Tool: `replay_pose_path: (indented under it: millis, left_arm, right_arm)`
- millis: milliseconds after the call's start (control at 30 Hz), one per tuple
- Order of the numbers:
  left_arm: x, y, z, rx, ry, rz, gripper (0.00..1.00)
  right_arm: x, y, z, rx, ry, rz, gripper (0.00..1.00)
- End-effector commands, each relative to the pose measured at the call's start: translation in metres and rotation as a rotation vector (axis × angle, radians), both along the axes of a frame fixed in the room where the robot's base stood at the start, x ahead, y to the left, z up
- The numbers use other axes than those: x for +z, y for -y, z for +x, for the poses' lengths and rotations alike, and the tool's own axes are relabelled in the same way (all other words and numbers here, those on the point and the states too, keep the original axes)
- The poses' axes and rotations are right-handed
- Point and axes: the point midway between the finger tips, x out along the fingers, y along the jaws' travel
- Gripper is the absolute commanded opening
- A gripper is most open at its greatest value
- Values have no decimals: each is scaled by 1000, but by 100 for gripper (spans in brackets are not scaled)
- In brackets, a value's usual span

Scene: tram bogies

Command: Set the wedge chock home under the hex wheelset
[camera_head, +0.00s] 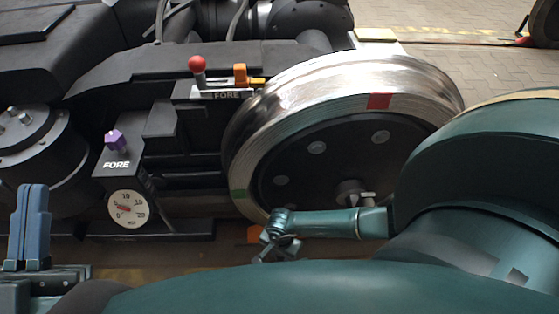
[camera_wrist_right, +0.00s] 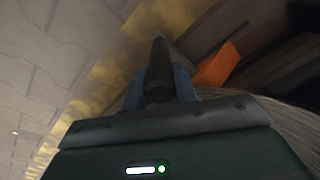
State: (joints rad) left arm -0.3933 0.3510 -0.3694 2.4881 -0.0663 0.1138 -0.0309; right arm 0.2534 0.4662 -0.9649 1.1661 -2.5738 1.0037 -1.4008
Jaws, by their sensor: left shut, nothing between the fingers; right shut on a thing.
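A large steel wheel (camera_head: 345,95) with a dark disc and red and green rim marks fills the right middle of the head view; it is the wheelset in sight. An orange block (camera_head: 255,234), likely the wedge chock, shows low under its left side, mostly hidden. An orange wedge-shaped piece (camera_wrist_right: 217,66) also shows in the right wrist view, right of the fingers. My right gripper (camera_wrist_right: 158,82) is shut on a dark rounded bar (camera_wrist_right: 158,62). I cannot tell whether bar and orange piece are joined. My left gripper (camera_head: 32,212) is shut and empty at the lower left.
A dark bogie frame (camera_head: 185,65) carries a red-knobbed lever (camera_head: 197,66), an orange clip (camera_head: 240,74), a purple knob (camera_head: 115,140) and a white dial (camera_head: 128,208). My right arm covers the lower right. Paving with a yellow strip (camera_wrist_right: 95,90) lies left of the gripper.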

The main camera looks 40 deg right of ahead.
Motion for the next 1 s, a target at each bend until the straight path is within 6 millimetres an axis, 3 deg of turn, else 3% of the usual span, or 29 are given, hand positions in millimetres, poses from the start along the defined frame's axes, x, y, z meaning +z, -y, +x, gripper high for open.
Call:
replay_pose_path:
  millis: [33,67,333,667,1000]
  left_arm:
    - [0,0,0,0,1,0,0]
    - [0,0,0,0,2,0,0]
    - [1,0,0,0,4,0,0]
    - [6,0,1,-1,3,-1,0]
    - [-36,4,-11,13,-347,-25,0]
  right_arm:
    - [0,0,0,0,0,-1,0]
    - [0,0,0,0,0,-1,31]
    - [0,0,0,0,0,0,53]
    - [7,0,0,1,1,0,54]
    - [77,0,1,2,3,0,54]
